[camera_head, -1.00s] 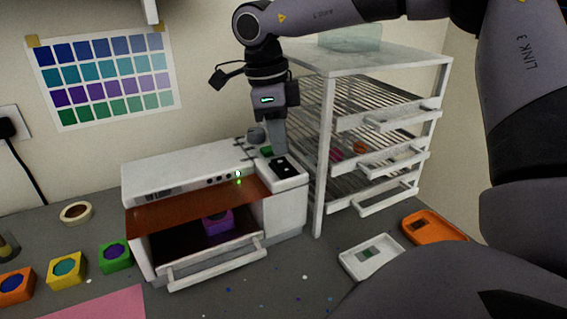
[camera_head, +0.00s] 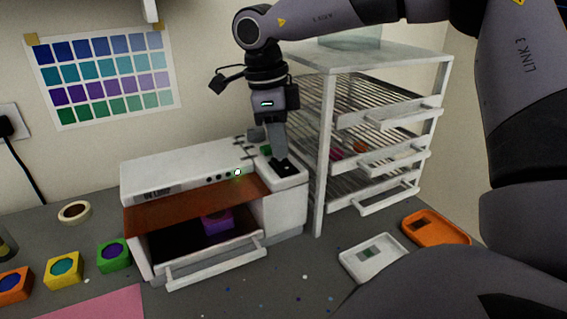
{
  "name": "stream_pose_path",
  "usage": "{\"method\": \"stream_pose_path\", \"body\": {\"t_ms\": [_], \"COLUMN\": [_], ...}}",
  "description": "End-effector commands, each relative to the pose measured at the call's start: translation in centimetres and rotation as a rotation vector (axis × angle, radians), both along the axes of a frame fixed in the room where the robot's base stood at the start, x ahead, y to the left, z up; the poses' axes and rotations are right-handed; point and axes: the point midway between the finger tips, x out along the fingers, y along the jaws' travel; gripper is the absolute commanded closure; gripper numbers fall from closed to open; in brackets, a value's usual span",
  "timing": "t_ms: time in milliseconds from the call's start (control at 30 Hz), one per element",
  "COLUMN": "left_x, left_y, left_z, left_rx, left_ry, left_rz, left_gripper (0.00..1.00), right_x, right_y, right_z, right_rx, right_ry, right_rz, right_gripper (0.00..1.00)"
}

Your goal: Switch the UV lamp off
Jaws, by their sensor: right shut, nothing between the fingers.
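The UV lamp (camera_head: 285,215) is a white box with an orange shield (camera_head: 195,207) over its open front. A black switch plate (camera_head: 290,170) sits on top of its right end. A small pale light (camera_head: 237,172) with a green tint shows on its front strip. A purple mould (camera_head: 217,222) sits inside the lamp. My right gripper (camera_head: 282,158) is shut and empty, pointing down, with its tips at the switch plate and hiding part of it. I cannot tell whether they touch. My left gripper is not in view.
A white rack (camera_head: 322,150) with wire shelves stands close right of the lamp. A white tray (camera_head: 345,262) and an orange tray (camera_head: 462,236) lie in front of the rack. Green (camera_head: 112,256), yellow (camera_head: 62,270) and orange (camera_head: 14,287) moulds stand left, near a tape roll (camera_head: 74,212).

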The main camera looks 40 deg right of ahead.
Motion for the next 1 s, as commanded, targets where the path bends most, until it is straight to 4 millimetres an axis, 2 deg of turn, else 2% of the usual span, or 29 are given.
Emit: {"method": "stream_pose_path", "body": {"t_ms": [533, 1000], "left_x": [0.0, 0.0], "left_y": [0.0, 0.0], "left_z": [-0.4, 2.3], "left_rx": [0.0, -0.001], "left_ry": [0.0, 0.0], "left_rz": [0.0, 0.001], "left_gripper": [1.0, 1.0], "right_x": [0.0, 0.0], "right_y": [0.0, 0.0], "right_z": [-0.5, 3.1], "right_rx": [-0.001, -0.001], "right_ry": [0.001, 0.001], "right_rz": [0.0, 0.0], "right_gripper": [1.0, 1.0]}}
